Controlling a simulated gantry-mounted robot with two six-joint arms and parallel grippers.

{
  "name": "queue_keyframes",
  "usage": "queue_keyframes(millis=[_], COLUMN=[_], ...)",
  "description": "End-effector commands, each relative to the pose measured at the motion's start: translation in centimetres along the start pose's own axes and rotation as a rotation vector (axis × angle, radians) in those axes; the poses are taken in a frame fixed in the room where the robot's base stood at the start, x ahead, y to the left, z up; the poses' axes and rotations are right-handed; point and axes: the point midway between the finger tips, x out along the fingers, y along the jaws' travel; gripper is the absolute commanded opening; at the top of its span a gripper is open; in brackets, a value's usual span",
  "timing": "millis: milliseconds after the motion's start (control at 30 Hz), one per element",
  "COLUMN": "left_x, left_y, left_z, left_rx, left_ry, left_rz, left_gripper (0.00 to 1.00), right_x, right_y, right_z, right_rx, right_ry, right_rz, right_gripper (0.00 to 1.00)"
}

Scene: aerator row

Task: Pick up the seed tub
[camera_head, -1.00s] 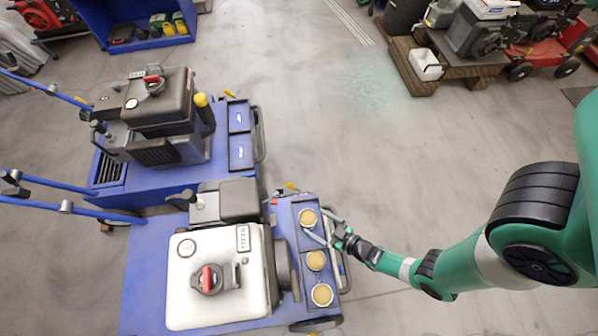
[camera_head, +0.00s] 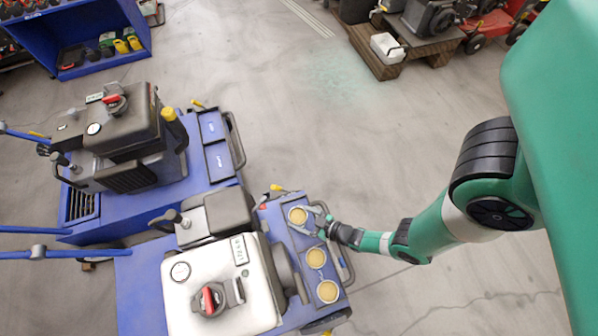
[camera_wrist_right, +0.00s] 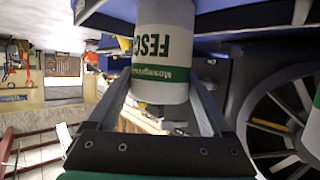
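Three round tubs with tan tops stand in a row on the front deck of the near blue machine: the far tub (camera_head: 298,215), the middle tub (camera_head: 316,257) and the near tub (camera_head: 328,291). My right gripper (camera_head: 307,220) is at the far tub, its spread fingers reaching along both sides. In the right wrist view, a white and green labelled tub (camera_wrist_right: 163,50) stands between the two fingers. I see no clear squeeze on it, and the fingertips are partly hidden. The tub appears still on the deck. My left gripper is out of view.
The near machine's white engine cover (camera_head: 222,285) stands left of the tubs. A second blue machine (camera_head: 140,200) is behind it. A metal rail runs along the deck's right edge. A pallet (camera_head: 375,55) holds a white container at the back.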

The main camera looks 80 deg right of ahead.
Motion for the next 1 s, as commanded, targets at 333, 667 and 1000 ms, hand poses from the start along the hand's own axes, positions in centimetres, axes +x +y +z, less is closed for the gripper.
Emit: queue_keyframes(millis=[333, 667, 1000], left_x=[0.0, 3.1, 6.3], left_y=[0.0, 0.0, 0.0], left_z=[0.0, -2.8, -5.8], left_rx=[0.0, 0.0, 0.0], left_ry=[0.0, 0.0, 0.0], left_rz=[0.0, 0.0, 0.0], left_gripper=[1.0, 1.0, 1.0], right_x=[0.0, -1.8, -3.9], right_y=[0.0, 0.0, 0.0], right_z=[-0.1, -4.3, -9.3], right_rx=[0.0, 0.001, 0.0], right_ry=[0.003, 0.003, 0.003], right_rz=[0.0, 0.0, -0.001], right_gripper=[0.18, 0.18, 0.18])
